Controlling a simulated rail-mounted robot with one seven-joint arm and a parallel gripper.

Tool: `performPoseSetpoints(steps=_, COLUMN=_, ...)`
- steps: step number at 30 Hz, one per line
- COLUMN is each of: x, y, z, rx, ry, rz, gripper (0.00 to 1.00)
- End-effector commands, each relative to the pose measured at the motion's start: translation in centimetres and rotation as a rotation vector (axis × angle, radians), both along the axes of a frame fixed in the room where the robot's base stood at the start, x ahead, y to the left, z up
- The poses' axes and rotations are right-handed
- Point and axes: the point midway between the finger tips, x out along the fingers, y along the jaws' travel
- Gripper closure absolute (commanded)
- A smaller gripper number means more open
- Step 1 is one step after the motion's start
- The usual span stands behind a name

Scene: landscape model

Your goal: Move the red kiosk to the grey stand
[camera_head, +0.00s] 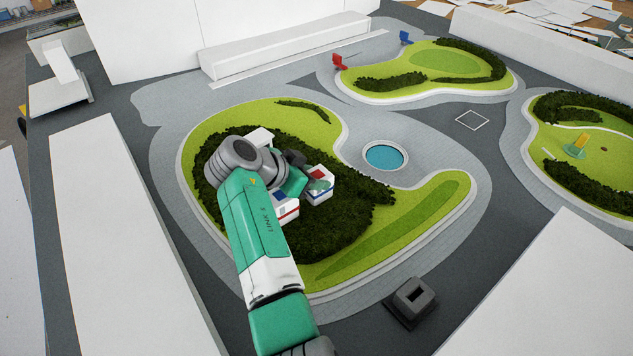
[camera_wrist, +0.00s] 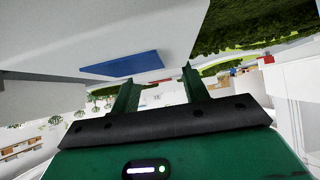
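In the head view a small white kiosk with a red band (camera_head: 287,211) stands on the hedge, partly hidden by my arm. Beside it, to the right, is another white kiosk with a blue band (camera_head: 322,198) and a red patch on top. My gripper (camera_head: 308,182) is low over these kiosks, and its tip partly covers the right one. In the wrist view its fingers (camera_wrist: 157,82) are apart with nothing visible held between them. A large pale surface with a blue strip (camera_wrist: 125,66) is close at upper left. The dark grey stand (camera_head: 412,298), with a square opening, is at lower right.
A round blue pool (camera_head: 384,156) lies right of the hedge. White blocks (camera_head: 125,250) line the left side, and another (camera_head: 560,290) is at lower right. Small red (camera_head: 339,62) and blue (camera_head: 405,38) chairs stand at the back. The path around the stand is clear.

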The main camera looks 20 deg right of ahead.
Motion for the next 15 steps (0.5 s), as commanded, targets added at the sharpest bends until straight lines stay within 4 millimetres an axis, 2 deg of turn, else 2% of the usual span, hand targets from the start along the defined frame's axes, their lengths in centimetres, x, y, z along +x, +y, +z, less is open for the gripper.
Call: performPoseSetpoints(steps=15, x=0.0, y=0.01, z=0.7, rx=0.0, ry=0.0, rz=0.0, gripper=0.83)
